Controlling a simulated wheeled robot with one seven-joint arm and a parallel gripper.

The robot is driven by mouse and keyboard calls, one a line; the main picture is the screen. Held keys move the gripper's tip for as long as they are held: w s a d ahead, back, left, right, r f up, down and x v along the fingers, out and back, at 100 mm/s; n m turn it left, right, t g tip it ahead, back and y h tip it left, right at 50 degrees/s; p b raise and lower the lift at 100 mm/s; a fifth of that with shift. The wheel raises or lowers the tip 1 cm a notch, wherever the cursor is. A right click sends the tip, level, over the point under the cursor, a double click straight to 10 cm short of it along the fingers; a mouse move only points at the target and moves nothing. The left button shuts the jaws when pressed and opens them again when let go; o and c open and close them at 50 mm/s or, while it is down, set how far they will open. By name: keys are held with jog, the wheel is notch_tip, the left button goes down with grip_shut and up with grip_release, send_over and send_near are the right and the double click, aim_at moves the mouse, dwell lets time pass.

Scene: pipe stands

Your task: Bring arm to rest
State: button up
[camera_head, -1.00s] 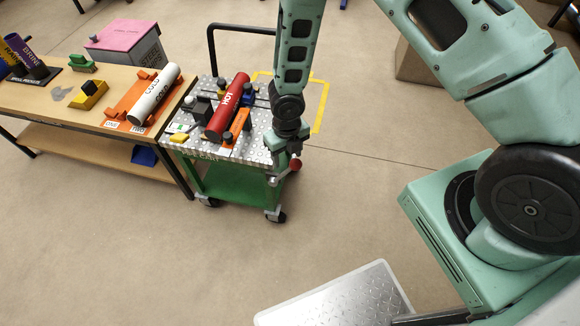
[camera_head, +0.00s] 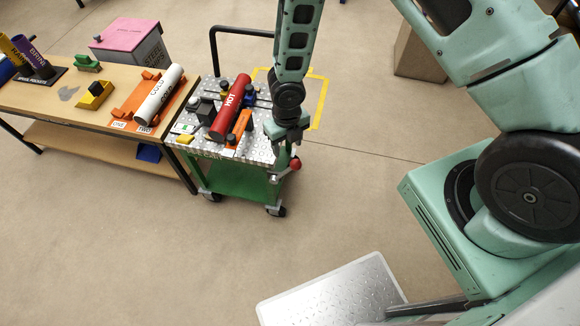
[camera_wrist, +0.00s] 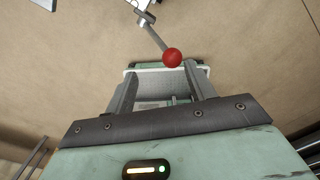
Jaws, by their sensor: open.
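My gripper (camera_head: 289,146) hangs at the end of my arm, over the right edge of the metal-topped cart (camera_head: 258,150) in the head view. In the wrist view my gripper (camera_wrist: 160,82) has its two fingers well apart, with nothing held between them. A red ball knob (camera_head: 295,164) on a grey lever shows just below my gripper in the head view. The knob (camera_wrist: 172,57) appears beyond the fingertips in the wrist view; whether anything touches it I cannot tell.
A red pipe marked HOT (camera_head: 231,107) lies on the cart among small fixtures. A white pipe marked COLD (camera_head: 159,94) lies on an orange rack on the wooden table (camera_head: 60,103) at left. A pink-topped box (camera_head: 127,34) stands behind.

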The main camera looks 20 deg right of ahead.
jog(key=shift+r, duration=0.1)
jog(key=s+a+r+m, duration=0.2)
jog(key=r+m, duration=0.5)
jog(key=r, duration=0.2)
jog(key=s+a+r+m, duration=0.2)
jog(key=r+m, duration=0.4)
jog(key=r, duration=0.4)
jog(key=s+r+m, duration=1.3)
jog(key=s+m, duration=0.4)
jog(key=shift+s+y, duration=0.3)
jog(key=shift+s, duration=0.1)
jog(key=shift+r, duration=0.1)
